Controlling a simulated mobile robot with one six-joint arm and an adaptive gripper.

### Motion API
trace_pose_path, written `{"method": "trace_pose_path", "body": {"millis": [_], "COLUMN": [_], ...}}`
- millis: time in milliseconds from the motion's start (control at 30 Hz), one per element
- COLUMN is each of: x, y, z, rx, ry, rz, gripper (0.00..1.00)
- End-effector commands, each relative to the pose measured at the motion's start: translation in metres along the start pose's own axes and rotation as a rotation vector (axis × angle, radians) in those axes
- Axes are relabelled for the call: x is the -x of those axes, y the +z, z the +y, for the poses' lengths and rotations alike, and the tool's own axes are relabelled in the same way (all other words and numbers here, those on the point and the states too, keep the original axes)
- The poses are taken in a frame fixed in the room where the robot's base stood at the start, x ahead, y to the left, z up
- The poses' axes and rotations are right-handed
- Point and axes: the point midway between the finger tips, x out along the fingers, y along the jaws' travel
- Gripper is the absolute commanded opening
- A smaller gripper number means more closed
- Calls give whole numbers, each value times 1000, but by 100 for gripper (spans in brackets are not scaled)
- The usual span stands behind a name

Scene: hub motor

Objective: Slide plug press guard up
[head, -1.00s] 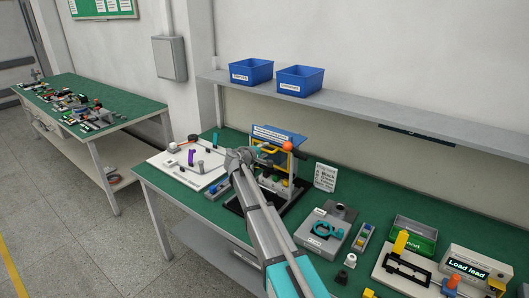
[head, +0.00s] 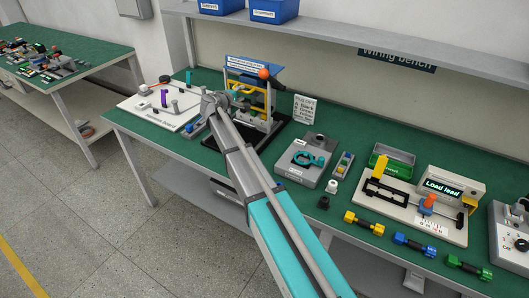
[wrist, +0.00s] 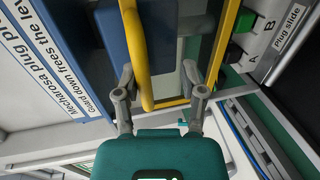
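The plug press (head: 277,98) stands on the green bench, with a blue sign on top and an orange lever ball (head: 264,73). Its yellow guard (head: 259,107) is partly hidden by my arm in the head view. In the wrist view the guard shows as a bent yellow bar (wrist: 136,45) in front of a blue block. My gripper (wrist: 158,66) is open, with one finger on either side of the guard's cross piece. I cannot tell whether the fingers touch it. My gripper also shows at the press in the head view (head: 232,97).
Labels A and B and "Plug slide" (wrist: 288,30) lie beside the guard, near a green button (wrist: 244,21). A white board (head: 150,112) with small parts is left of the press. A grey fixture (head: 306,160) and an instruction card (head: 304,108) are to its right.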

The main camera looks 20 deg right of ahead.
Motion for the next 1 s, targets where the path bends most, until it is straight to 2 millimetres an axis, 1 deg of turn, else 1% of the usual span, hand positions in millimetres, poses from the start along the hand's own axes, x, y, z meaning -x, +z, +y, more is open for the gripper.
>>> {"method": "trace_pose_path", "body": {"millis": [33, 100, 600, 667, 1000], "x": [-2, -3, -10, 2, 47], "y": [0, 0, 0, 1, 1], "z": [-9, -14, -50, -44, -44], "rx": [0, 0, 0, 0, 1], "ry": [-1, -1, -1, 0, 0], "rz": [0, 0, 0, 1, 2], "gripper": [51, 51, 51, 51, 51]}}
